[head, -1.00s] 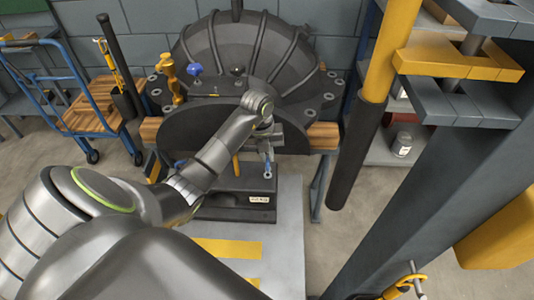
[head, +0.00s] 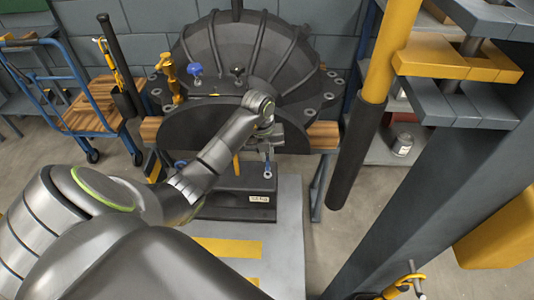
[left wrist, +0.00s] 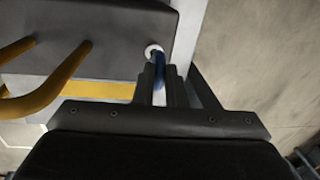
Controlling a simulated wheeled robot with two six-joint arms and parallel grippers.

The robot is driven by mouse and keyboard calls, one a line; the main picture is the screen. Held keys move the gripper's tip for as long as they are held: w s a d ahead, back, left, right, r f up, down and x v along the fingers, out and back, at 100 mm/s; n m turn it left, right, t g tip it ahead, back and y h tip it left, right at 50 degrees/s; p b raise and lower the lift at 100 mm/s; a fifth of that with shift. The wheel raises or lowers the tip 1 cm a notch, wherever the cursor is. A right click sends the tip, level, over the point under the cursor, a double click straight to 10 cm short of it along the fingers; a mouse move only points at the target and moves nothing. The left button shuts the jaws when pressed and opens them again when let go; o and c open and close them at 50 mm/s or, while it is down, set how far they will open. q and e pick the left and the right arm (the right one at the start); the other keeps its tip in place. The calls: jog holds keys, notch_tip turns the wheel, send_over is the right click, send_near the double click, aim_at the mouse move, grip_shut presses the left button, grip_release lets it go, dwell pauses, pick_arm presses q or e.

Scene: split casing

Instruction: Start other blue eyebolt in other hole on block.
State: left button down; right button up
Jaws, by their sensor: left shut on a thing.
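The dark block (head: 228,209) with a white label lies on a grey surface below the casing. It fills the upper left of the left wrist view (left wrist: 105,25). My left gripper (head: 268,157) is above the block's right end, shut on a blue eyebolt (head: 267,170). In the left wrist view the eyebolt (left wrist: 162,68) shows between the fingers (left wrist: 160,88), its far end at a white ring near the block's corner. I cannot tell whether the tip is inside the hole. Another blue piece (head: 180,164) shows at the block's left, mostly behind my arm. My right gripper is not in view.
A yellow handle (head: 236,165) rises from the block, left of the gripper. The large dark casing (head: 215,118) stands close behind on wooden beams. A grey post (head: 430,190) and a black-and-yellow pole (head: 357,150) stand at right. A blue cart (head: 85,105) is at left.

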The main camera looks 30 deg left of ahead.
pick_arm(q)
jog(key=shift+f+b, duration=0.7)
jog(key=shift+f, duration=0.2)
dwell(0.5)
